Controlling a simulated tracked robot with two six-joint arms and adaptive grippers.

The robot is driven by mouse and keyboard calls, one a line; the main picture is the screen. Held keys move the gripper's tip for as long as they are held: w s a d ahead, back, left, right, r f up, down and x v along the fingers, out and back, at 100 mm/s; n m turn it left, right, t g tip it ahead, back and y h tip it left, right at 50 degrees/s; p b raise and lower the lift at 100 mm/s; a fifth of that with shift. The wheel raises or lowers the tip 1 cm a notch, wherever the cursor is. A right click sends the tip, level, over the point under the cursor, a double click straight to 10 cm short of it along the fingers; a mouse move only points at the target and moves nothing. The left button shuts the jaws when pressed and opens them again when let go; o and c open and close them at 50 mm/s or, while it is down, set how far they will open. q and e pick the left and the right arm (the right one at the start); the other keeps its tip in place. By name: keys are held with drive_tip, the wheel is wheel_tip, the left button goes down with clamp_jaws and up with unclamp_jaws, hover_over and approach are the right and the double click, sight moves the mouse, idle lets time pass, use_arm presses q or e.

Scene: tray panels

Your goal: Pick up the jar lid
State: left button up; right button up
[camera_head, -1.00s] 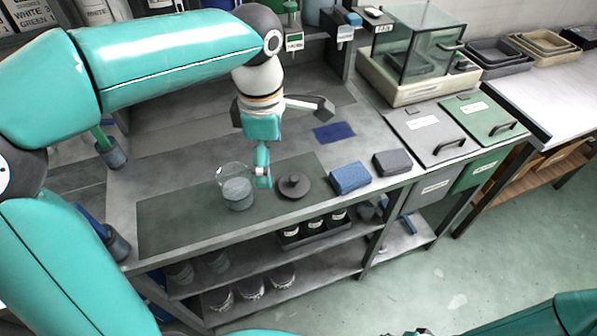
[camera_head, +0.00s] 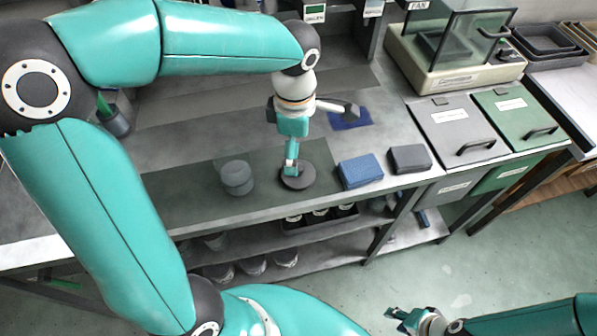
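The jar lid (camera_head: 303,184) is a dark round disc lying on the dark mat (camera_head: 190,196) on the bench. A clear glass jar (camera_head: 238,178) stands to its left, apart from it. My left gripper (camera_head: 290,166) points down over the lid, its fingers overlapping the lid's middle and hiding the knob. I cannot tell whether they touch it or how far apart they are. My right gripper (camera_head: 396,314) is low at the bottom right, away from the bench; its finger gap is not clear.
A blue block (camera_head: 361,171) and a grey block (camera_head: 410,158) lie right of the lid. A flat blue cloth (camera_head: 350,119) lies behind. Grey and green lidded bins (camera_head: 462,132) and a glass-sided case (camera_head: 455,45) stand further right. Shelves below the bench hold jars.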

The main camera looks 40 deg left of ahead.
sight(299, 167)
use_arm(q)
drive_tip(key=shift+s+f, duration=0.1)
drive_tip(key=shift+f, duration=0.65)
drive_tip(key=shift+d+f+p, duration=0.15)
drive_tip(key=shift+d+f, duration=0.05)
drive_tip(key=shift+f, duration=1.15)
drive_tip(key=shift+d+f+p, duration=0.15)
drive_tip(key=shift+f, duration=1.15)
drive_tip(key=shift+c, duration=0.2)
drive_tip(key=c, duration=1.1)
drive_tip(key=shift+c, duration=1.1)
